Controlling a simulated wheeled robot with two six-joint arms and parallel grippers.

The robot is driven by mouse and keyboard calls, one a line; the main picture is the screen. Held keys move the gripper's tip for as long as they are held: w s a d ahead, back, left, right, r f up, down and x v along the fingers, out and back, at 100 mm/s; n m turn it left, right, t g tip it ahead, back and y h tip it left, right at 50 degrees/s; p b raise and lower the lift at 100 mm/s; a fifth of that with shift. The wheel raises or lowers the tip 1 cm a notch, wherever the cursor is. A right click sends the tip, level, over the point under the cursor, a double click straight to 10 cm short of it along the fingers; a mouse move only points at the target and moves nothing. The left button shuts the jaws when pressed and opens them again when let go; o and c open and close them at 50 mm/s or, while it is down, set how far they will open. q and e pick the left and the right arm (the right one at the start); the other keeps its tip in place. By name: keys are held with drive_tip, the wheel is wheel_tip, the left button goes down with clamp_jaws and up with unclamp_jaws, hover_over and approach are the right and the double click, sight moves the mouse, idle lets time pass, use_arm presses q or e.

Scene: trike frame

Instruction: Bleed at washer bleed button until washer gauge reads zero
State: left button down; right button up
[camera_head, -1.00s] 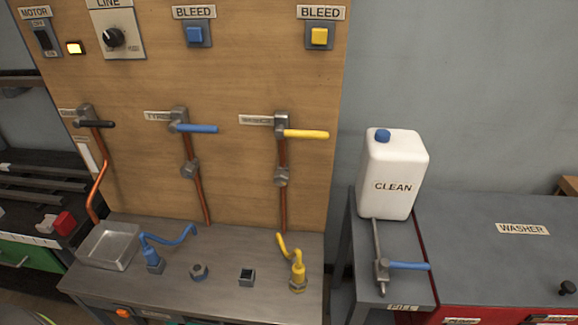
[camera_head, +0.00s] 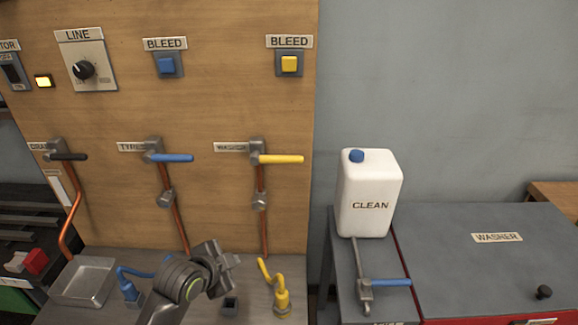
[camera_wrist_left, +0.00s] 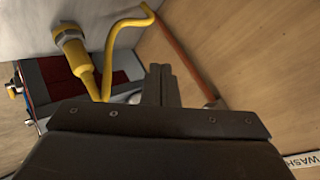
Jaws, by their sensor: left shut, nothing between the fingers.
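The yellow bleed button (camera_head: 289,64) sits in a grey housing under a BLEED label, at the upper right of the wooden panel, above the yellow-handled washer valve (camera_head: 280,159). I make out no gauge dial in these views. My left gripper (camera_head: 230,262) is low over the bench in front of the panel, well below the button and touching nothing that I can see. Its fingers are shut and empty, and they also show in the left wrist view (camera_wrist_left: 161,84). My right gripper is out of view.
A blue bleed button (camera_head: 167,65) is left of the yellow one. A yellow hose (camera_head: 281,298) stands right of my gripper, a blue hose (camera_head: 130,288) left of it. A metal tray (camera_head: 83,283) is on the bench. A white CLEAN jug (camera_head: 369,195) stands at right.

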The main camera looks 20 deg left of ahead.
sight(282, 70)
use_arm(q)
drive_tip(key=w+d+r+m+t+h, duration=0.2)
drive_tip(key=w+r+m, duration=0.25)
drive_tip(key=r, duration=0.55)
drive_tip(key=w+d+r+m+t+h, duration=0.1)
drive_tip(key=w+d+r+m+t, duration=0.3)
drive_tip(key=r, duration=0.6)
drive_tip(key=s+d+r+m+h, duration=0.1)
drive_tip(key=d+r+m+h, duration=0.1)
drive_tip(key=r+m, duration=0.4)
drive_tip(key=s+d+r+m+h, duration=0.2)
drive_tip(key=r+m, duration=0.5)
drive_tip(key=r, duration=0.7)
drive_tip(key=shift+d+r+h, duration=0.35)
drive_tip(key=shift+d+h, duration=0.1)
drive_tip(key=shift+h, duration=0.35)
drive_tip(key=shift+w, duration=0.15)
drive_tip(key=shift+w+a+b, duration=0.15)
drive_tip(key=shift+w+a, duration=0.25)
drive_tip(key=shift+w, duration=1)
drive_tip(key=shift+w+a+b, duration=0.15)
drive_tip(key=shift+w+a, duration=0.3)
drive_tip(key=shift+w, duration=0.9)
drive_tip(key=shift+w+a+b, duration=0.15)
drive_tip(key=shift+w+a, duration=0.25)
drive_tip(key=shift+w, duration=1)
drive_tip(key=shift+w, duration=0.1)
drive_tip(key=shift+w+a, duration=0.1)
drive_tip(key=shift+w, duration=0.2)
